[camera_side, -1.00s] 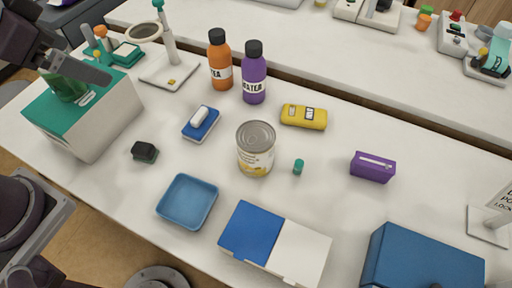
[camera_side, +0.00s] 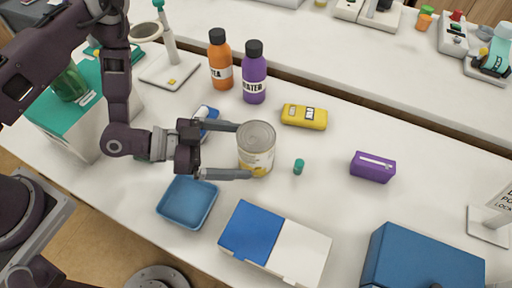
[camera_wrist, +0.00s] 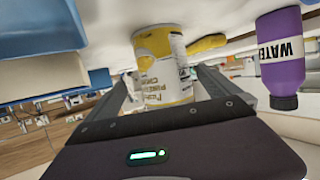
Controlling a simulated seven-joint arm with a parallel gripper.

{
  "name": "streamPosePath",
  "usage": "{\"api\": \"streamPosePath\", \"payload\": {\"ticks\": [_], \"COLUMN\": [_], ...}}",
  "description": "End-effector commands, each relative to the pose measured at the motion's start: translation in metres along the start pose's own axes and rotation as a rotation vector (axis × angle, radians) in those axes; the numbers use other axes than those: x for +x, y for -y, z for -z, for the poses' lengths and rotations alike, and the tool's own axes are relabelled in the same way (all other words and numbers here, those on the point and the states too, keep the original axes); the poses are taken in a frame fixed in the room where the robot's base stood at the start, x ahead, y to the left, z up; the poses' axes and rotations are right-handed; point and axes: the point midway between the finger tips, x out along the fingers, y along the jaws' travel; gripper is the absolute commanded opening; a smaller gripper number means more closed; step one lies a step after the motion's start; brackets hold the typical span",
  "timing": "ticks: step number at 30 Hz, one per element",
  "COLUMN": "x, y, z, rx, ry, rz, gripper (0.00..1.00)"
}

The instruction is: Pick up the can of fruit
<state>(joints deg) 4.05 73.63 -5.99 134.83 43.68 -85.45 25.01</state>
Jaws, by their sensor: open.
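The can of fruit (camera_side: 257,150) stands upright on the white table, with a grey metal lid and a white and yellow label. It also shows in the wrist view (camera_wrist: 163,68), between the two fingers. My gripper (camera_side: 245,150) is open and low over the table at the can's left, its fingers pointing right. One finger reaches the can's far side and the other its near side. I cannot tell whether either finger touches the can.
A blue tray (camera_side: 188,203) lies just in front of my gripper. A blue and white box (camera_side: 275,243) is nearer the front edge. Orange (camera_side: 220,65) and purple (camera_side: 254,77) bottles stand behind. A yellow case (camera_side: 304,117), small teal cap (camera_side: 298,167) and purple box (camera_side: 373,167) lie to the right.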

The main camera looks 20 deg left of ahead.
Motion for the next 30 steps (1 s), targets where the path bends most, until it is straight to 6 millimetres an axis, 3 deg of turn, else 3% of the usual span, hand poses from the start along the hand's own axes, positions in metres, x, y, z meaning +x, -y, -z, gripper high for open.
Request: {"api": "streamPosePath", "payload": {"ticks": [7, 15, 30], "x": [0.043, 0.05, 0.049], "y": [0.007, 0.007, 0.007], "z": [0.006, 0.005, 0.005], "rx": [0.003, 0.001, 0.001], "ry": [-0.001, 0.001, 0.002], "rz": [0.001, 0.001, 0.002], "gripper": [1.0, 1.0, 0.03]}}
